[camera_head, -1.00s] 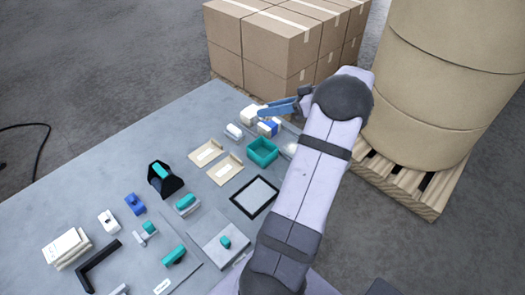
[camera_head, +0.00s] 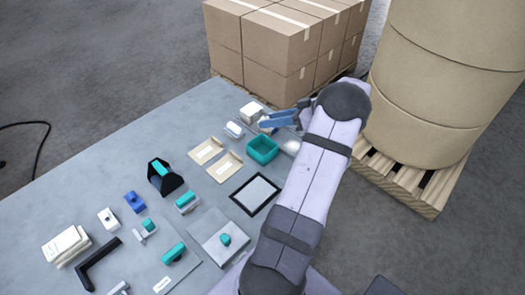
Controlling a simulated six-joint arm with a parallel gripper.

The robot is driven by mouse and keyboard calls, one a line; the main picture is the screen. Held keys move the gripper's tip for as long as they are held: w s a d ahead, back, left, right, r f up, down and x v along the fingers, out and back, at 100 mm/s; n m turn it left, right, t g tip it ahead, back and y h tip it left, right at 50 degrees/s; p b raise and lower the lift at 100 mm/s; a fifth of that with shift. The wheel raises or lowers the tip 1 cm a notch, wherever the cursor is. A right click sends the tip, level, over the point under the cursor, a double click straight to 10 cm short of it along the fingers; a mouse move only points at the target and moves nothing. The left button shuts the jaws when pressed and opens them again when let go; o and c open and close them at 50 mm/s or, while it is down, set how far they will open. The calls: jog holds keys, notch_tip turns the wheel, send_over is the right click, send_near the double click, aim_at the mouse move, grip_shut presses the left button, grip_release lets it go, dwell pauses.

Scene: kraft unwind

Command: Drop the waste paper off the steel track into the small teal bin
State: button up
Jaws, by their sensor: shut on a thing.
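The small teal bin (camera_head: 263,150) is an open square box on the table, towards its far right edge. My gripper (camera_head: 266,124) is low over the far end of the table, just beyond the bin, and its blue fingers are shut. A pale piece (camera_head: 264,129), which I take for the waste paper, shows only in part at the fingertips. The fingers hide much of it, and its contact with the steel track cannot be made out. My arm covers part of the table's right side.
A white block (camera_head: 251,111) and a small white piece (camera_head: 234,129) lie close left of my gripper. Two cream trays (camera_head: 225,167) and a black-framed panel (camera_head: 255,194) lie nearer. Stacked cartons (camera_head: 262,45) and large paper rolls (camera_head: 440,95) stand beyond the table.

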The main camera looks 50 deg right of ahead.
jog(key=shift+f, duration=1.2)
jog(key=o, duration=1.3)
jog(key=shift+c, duration=0.2)
jog(key=b+v, duration=0.3)
jog(key=v, duration=0.4)
jog(key=shift+s+r, duration=0.1)
